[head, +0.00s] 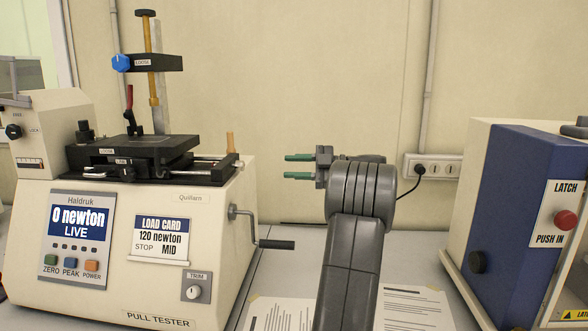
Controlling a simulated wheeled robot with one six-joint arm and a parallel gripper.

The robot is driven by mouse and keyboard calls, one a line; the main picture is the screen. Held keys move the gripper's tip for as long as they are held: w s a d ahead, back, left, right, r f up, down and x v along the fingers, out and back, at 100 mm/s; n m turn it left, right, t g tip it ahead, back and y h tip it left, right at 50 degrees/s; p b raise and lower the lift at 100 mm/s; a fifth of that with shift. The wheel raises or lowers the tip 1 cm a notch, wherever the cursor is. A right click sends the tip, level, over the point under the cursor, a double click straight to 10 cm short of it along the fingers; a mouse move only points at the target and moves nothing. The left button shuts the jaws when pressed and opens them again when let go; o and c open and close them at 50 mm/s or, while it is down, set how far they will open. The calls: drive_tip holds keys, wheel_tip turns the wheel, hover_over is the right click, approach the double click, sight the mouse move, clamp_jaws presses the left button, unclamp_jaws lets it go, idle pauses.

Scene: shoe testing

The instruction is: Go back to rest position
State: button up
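My gripper (299,166) is in the middle of the head view, at the end of my grey arm. Its two green fingers point left and stand apart, with nothing between them. It is in the air to the right of the pull tester (120,265), apart from it. The pull tester's display reads 0 newton LIVE, and its load card (161,238) reads 120 newton, STOP, MID.
The pull tester's crank handle (276,244) juts out towards my arm. A blue and cream machine (505,215) with a red push button stands at the right. Printed sheets (414,306) lie on the table under my arm. A wall socket (435,167) is behind.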

drive_tip(key=a+m+p, duration=0.1)
drive_tip(key=a+p, duration=0.2)
drive_tip(key=a, duration=1)
drive_tip(key=shift+a+p, duration=0.3)
drive_tip(key=shift+a, duration=0.1)
drive_tip(key=shift+f+n+b, duration=0.15)
drive_tip(key=shift+n+b, duration=0.15)
drive_tip(key=shift+b, duration=0.15)
